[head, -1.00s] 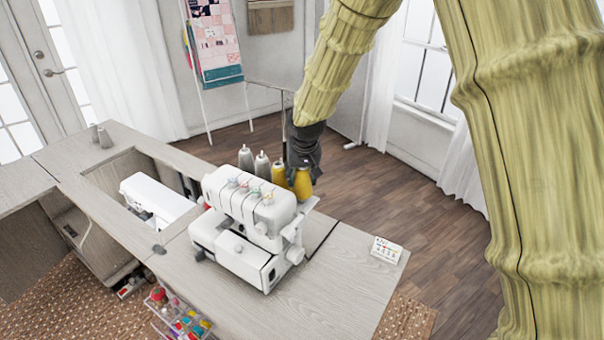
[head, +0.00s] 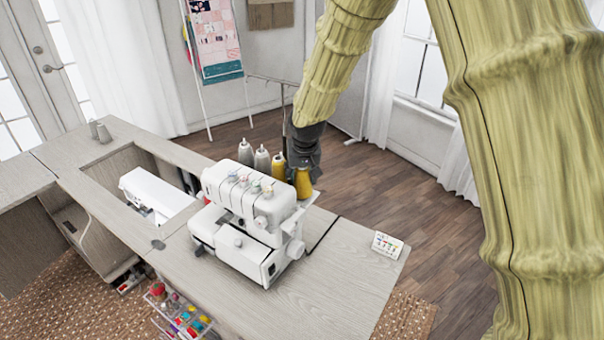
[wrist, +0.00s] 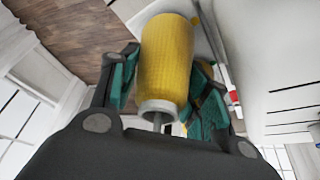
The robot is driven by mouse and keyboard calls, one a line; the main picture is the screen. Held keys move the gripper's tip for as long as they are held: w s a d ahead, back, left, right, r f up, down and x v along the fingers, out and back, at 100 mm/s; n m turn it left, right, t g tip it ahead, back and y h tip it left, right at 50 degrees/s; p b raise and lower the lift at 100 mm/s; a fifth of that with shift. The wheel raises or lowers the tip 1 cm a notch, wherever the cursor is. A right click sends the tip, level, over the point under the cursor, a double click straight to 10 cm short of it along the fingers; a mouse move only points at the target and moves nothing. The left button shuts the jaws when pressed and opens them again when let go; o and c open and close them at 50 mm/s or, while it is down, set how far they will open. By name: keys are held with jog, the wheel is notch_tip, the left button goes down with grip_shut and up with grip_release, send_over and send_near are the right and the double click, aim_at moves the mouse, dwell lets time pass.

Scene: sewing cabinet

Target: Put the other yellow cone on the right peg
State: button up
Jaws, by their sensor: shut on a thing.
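My gripper (head: 303,168) is shut on a yellow cone (head: 304,183) at the right rear of the white overlock machine (head: 245,210). In the wrist view the held yellow cone (wrist: 167,60) lies between the teal finger pads, with a pale collar and a thin grey rod showing at its near end. The other yellow cone (head: 278,166) stands just left of it, behind the machine. The right peg's lower part is hidden by the cone and machine, so I cannot tell how far down the cone sits.
Two grey cones (head: 262,159) stand left of the yellow ones. A white sewing machine (head: 152,194) sits in the cabinet recess at left. A small card (head: 387,245) lies on the right of the tabletop (head: 340,270), which is mostly clear.

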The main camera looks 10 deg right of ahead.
jog(key=o, duration=1.1)
jog(key=shift+o, duration=0.2)
jog(key=shift+r, duration=0.15)
